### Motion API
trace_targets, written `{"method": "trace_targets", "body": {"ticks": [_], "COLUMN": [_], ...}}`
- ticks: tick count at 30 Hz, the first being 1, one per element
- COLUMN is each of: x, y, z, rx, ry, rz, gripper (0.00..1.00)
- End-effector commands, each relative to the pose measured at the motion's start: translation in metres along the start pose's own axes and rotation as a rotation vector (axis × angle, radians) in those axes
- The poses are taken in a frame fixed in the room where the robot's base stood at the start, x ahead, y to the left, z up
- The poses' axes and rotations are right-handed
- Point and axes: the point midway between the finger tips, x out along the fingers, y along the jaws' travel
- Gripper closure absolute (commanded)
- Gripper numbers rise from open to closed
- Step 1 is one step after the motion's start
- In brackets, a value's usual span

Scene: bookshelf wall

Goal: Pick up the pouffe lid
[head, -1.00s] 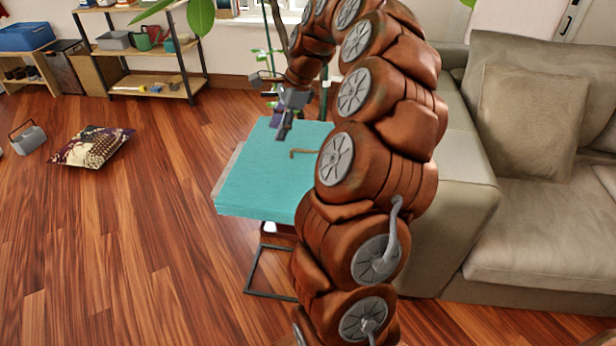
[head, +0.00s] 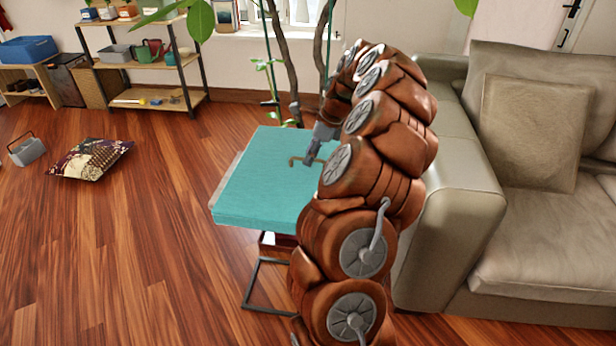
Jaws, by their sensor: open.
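The pouffe lid appears to be the flat teal square slab (head: 250,190) in the middle of the head view, beside the sofa. A small brown curved handle (head: 294,160) stands out on its top, partly hidden by my arm. My gripper (head: 309,160) points down at the lid's top, close beside the handle. It is open, and nothing shows held in it. I cannot tell whether its fingers touch the handle or the lid. My arm hides the lid's right side.
A beige sofa (head: 455,200) stands close on the right. A dark metal frame (head: 262,285) stands below the lid's front. A patterned cushion (head: 90,159) and a grey box (head: 27,150) lie on the floor at left. Shelves (head: 150,100) and plant stems are behind.

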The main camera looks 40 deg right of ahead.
Motion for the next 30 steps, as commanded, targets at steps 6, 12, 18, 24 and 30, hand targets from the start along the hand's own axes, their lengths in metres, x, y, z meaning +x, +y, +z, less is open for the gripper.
{"method": "trace_targets", "body": {"ticks": [6,12,18,24,30], "x": [0.025,0.026,0.026,0.026,0.026], "y": [0.000,0.000,0.000,0.000,0.000], "z": [0.000,0.000,0.000,0.000,0.000], "rx": [-0.001,-0.001,-0.001,-0.002,-0.001], "ry": [0.000,0.000,0.000,0.000,0.000], "rz": [-0.001,-0.003,-0.003,-0.003,-0.003], "gripper": [0.59,0.59,0.78,0.98,1.00]}}
